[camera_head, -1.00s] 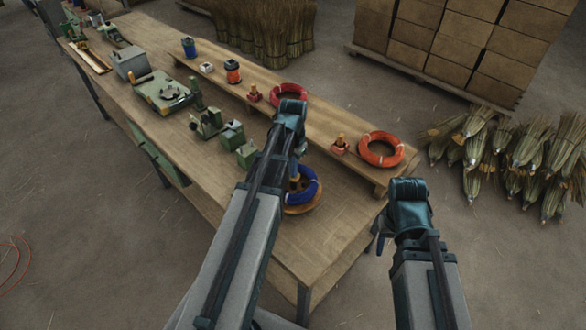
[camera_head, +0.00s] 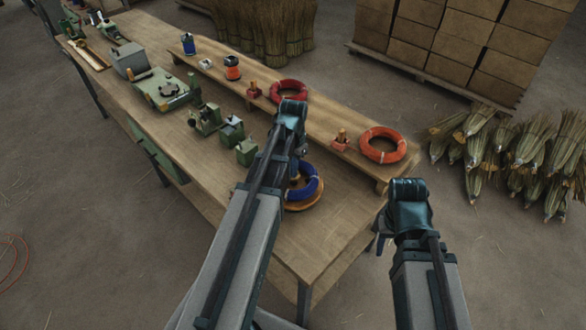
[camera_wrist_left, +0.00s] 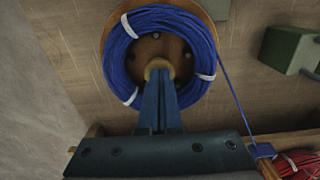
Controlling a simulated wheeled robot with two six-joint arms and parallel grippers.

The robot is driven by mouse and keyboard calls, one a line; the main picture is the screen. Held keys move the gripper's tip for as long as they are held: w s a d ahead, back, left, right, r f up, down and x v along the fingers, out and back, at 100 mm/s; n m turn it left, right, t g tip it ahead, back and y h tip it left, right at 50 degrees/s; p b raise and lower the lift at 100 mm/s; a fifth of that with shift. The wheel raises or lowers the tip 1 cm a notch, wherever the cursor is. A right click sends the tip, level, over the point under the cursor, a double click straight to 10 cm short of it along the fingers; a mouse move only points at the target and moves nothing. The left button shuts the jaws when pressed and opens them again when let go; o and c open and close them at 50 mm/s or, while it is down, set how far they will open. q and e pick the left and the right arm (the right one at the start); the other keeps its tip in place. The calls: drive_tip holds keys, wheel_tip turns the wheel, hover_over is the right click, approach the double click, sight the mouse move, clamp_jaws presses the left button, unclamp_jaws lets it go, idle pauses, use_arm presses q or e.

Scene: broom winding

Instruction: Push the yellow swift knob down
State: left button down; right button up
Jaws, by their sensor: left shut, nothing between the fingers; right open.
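The blue wire coil (camera_head: 310,184) lies on a round wooden swift (camera_head: 307,207) near the bench's front corner. In the left wrist view the coil (camera_wrist_left: 116,44) rings the swift's wooden disc (camera_wrist_left: 145,48), with a small tan-yellow knob (camera_wrist_left: 158,66) at its middle. My left gripper (camera_wrist_left: 160,84) is shut and empty, its fingertips overlapping the knob's near edge in that view; I cannot tell whether they touch it. In the head view my left arm partly covers the swift. My right gripper (camera_head: 381,240) is open and empty, off the bench's right edge.
A blue strand runs from the coil to a small blue guide (camera_wrist_left: 262,151). A raised wooden shelf behind holds a red coil (camera_head: 288,91) and an orange coil (camera_head: 382,145). Green machine blocks (camera_head: 246,151) stand left of the swift. The bench front is clear.

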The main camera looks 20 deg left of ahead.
use_arm(q)
wheel_tip(320, 180, up, 14)
drive_tip(key=p, duration=1.3)
drive_tip(key=shift+p, duration=0.35)
drive_tip(key=shift+f, duration=0.1)
drive_tip(key=s+d+f+b, duration=0.3)
drive_tip(key=s+d, duration=0.4)
drive_tip(key=d, duration=0.3)
drive_tip(key=s+d+f+y+b, duration=0.1)
drive_tip(key=s+d+f+b, duration=0.3)
drive_tip(key=s+d, duration=0.4)
drive_tip(key=d, duration=0.3)
drive_tip(key=shift+f+b, duration=0.2)
drive_tip(key=shift+b, duration=0.1)
